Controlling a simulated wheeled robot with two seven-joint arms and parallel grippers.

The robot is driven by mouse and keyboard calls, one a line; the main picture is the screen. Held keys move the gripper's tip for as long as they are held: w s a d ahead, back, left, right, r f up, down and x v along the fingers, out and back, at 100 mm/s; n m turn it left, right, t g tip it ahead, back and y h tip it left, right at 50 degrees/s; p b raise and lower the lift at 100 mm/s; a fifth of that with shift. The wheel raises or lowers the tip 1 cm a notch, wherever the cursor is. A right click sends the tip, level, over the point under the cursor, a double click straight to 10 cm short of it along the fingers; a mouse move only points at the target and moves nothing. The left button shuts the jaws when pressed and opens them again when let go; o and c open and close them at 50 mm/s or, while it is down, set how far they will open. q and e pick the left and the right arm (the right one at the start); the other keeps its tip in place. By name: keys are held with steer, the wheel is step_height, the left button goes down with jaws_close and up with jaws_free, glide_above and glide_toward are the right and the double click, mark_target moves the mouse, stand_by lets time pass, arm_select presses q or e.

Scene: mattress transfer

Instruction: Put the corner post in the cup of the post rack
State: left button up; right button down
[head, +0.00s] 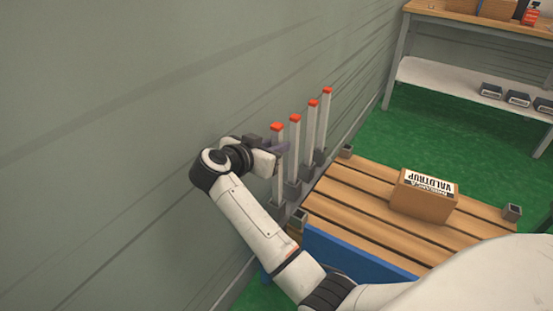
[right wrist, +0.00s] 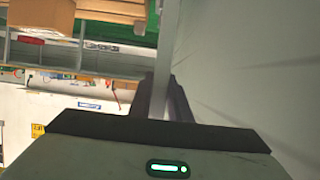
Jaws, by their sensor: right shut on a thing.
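The corner post (head: 279,180) is a slim pale grey bar with an orange-red cap, upright by the wall in the head view. My right gripper (head: 281,149) is shut on it below the cap. In the right wrist view the post (right wrist: 167,45) runs between the two dark fingers (right wrist: 166,98). The post rack (head: 292,189) is a row of grey cups along the wall. The post's lower end is at the nearest cup (head: 280,213); I cannot tell whether it is fully seated. My left gripper is not in view.
Several similar capped posts (head: 310,132) stand upright in the row behind. A slatted wooden platform (head: 350,205) with grey corner sockets lies to the right, bearing a cardboard box (head: 422,203). A workbench (head: 475,20) stands at the back right. Green floor (head: 440,135) lies between.

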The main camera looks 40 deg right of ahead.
steer(key=shift+f, duration=1.2)
steer(key=shift+f, duration=0.15)
steer(key=c, duration=1.6)
jaws_free()
steer(key=shift+f, duration=0.1)
steer(key=shift+c, duration=0.2)
steer(key=p+v, duration=0.1)
steer(key=v, duration=0.6)
steer(key=shift+a+r, duration=0.2)
steer(key=shift+r, duration=0.15)
steer(key=shift+s, duration=0.1)
